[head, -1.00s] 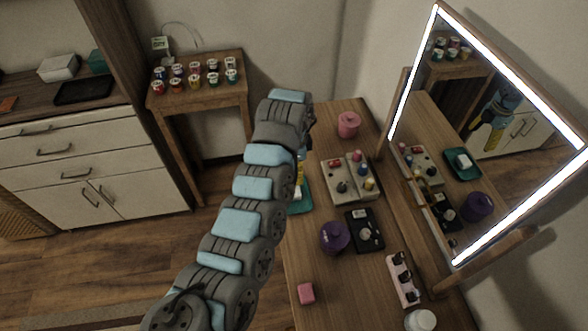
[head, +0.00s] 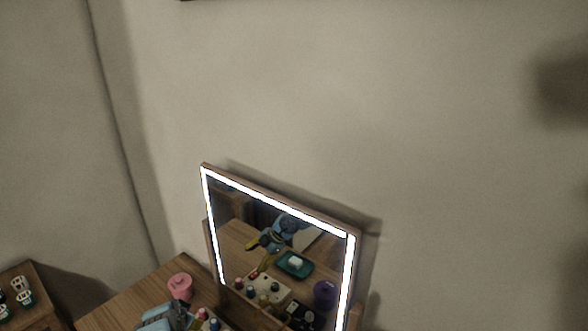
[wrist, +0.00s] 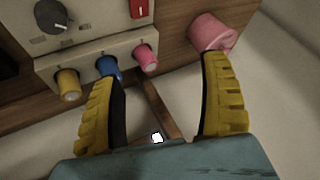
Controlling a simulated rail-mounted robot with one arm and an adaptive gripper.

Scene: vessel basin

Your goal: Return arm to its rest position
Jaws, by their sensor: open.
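My gripper (wrist: 162,68) shows in the wrist view with its two yellow, ridged fingers spread wide apart and nothing between them. Just beyond the fingertips are a beige panel box (wrist: 100,40) and a pink lidded jar (wrist: 210,33). In the head view only a small light-blue and grey part of my arm shows at the bottom edge, near the pink jar (head: 180,287). The gripper itself is seen there only as a yellow reflection in the mirror.
A mirror with a lit frame (head: 282,202) stands on the wooden table (head: 125,307) against the wall. The box carries a dark dial, a red switch and yellow, blue and pink pegs. A side stand (head: 42,300) with small pots is at lower left.

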